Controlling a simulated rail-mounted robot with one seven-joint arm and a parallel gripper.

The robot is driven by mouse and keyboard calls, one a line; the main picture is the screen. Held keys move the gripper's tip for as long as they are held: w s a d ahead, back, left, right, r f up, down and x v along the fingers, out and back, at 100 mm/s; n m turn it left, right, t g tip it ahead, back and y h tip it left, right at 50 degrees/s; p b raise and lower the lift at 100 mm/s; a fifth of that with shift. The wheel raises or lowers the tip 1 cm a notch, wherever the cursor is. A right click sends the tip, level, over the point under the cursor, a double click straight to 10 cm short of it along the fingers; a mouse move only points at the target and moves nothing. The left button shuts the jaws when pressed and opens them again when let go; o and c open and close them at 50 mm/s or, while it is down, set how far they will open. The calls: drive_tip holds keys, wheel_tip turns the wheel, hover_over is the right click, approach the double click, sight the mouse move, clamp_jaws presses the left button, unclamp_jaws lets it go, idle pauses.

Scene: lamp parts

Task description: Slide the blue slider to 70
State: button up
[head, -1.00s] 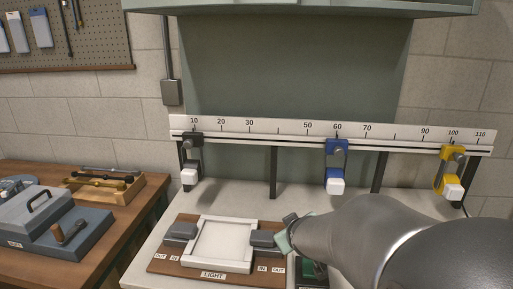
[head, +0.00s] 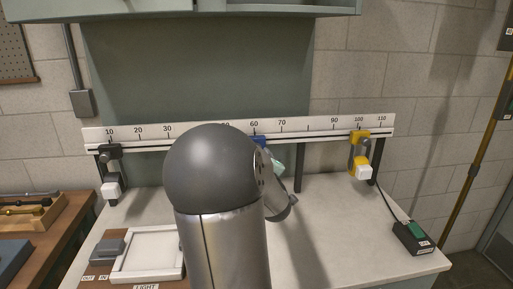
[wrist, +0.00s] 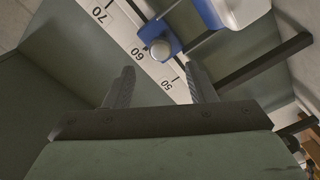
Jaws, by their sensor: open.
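The blue slider (head: 259,140) sits on the white scale rail (head: 320,125) at about the 60 mark. My arm hides most of it in the head view. In the wrist view the blue slider (wrist: 171,37) shows its round grey knob (wrist: 159,49) beside the printed 60, and its white tab is at the top. My gripper (wrist: 160,84) is open, with the knob a little beyond and between its fingertips. It looks empty and apart from the slider. The 70 mark (wrist: 100,13) is at the upper left of the wrist view.
A black slider (head: 110,152) hangs near 10 and a yellow slider (head: 360,138) near 100. Below are a white-framed light panel (head: 148,254) and a black box (head: 412,238) with a cable.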

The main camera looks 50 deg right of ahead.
drive_tip(key=p+x, duration=0.2)
drive_tip(key=x, duration=0.7)
